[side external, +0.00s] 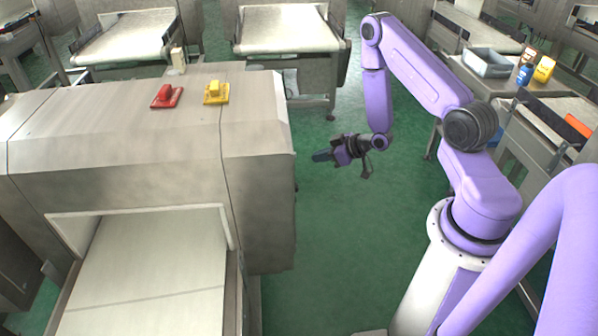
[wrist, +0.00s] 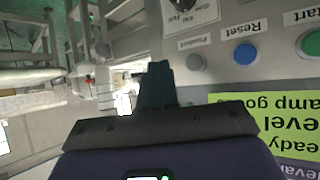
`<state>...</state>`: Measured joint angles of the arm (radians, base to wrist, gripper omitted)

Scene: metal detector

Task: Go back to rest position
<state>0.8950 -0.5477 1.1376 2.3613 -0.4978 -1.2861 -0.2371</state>
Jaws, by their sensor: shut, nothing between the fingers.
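My gripper (side external: 322,156) hangs over the green floor in the side external view, to the right of the metal detector housing (side external: 255,150) and apart from it. Its fingers point left toward the housing. In the wrist view the dark fingers (wrist: 157,85) are together with nothing between them. Beyond them is a grey control panel with a blue Reset button (wrist: 246,54), a green Start button (wrist: 311,44) and a grey button (wrist: 195,62), all seen upside down. A yellow-green display (wrist: 270,115) is partly hidden by the gripper.
A red block (side external: 167,96) and a yellow block (side external: 216,93) sit on top of the housing. A white conveyor belt (side external: 150,270) runs through its opening. At the right, a grey tray (side external: 487,62) and several containers stand on a table. Open green floor (side external: 340,240) lies below my gripper.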

